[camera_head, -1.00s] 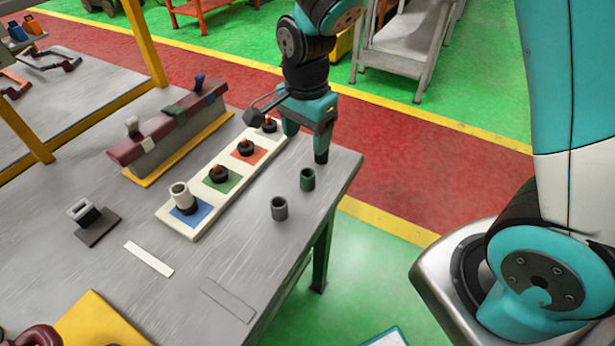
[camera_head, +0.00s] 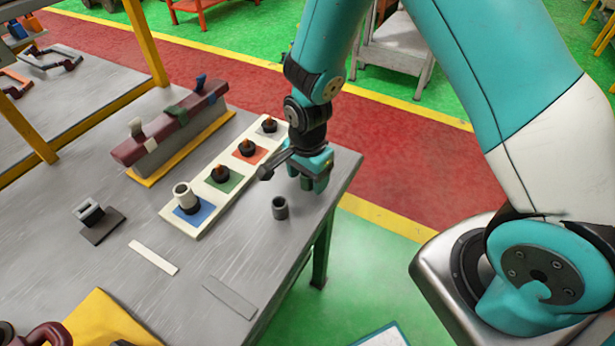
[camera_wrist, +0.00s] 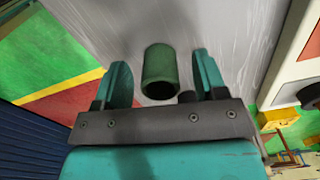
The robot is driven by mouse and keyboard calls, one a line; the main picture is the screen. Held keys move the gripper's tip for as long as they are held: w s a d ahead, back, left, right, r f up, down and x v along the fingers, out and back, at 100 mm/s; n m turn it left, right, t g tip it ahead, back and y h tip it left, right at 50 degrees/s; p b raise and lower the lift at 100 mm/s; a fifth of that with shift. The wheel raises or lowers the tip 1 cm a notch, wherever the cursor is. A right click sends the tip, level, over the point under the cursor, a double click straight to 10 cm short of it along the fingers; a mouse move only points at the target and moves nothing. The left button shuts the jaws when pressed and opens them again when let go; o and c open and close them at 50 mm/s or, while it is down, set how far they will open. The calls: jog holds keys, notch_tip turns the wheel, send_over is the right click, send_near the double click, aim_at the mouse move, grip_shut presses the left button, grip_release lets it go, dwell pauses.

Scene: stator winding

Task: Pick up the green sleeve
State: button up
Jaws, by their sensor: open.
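The green sleeve (camera_wrist: 160,68) shows in the wrist view as a short hollow cylinder on the grey table. It lies between the two teal fingers of my gripper (camera_wrist: 163,82), with a gap on each side. The fingers are open and I see no contact.
A dark grey sleeve (camera_head: 280,208) stands just in front of my gripper. A white board (camera_head: 208,212) with coloured squares and posts lies to the left, with a pale sleeve (camera_head: 183,192) on its blue square. The table's right edge is close.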

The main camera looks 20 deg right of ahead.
jog(key=c, duration=1)
jog(key=shift+r, duration=0.15)
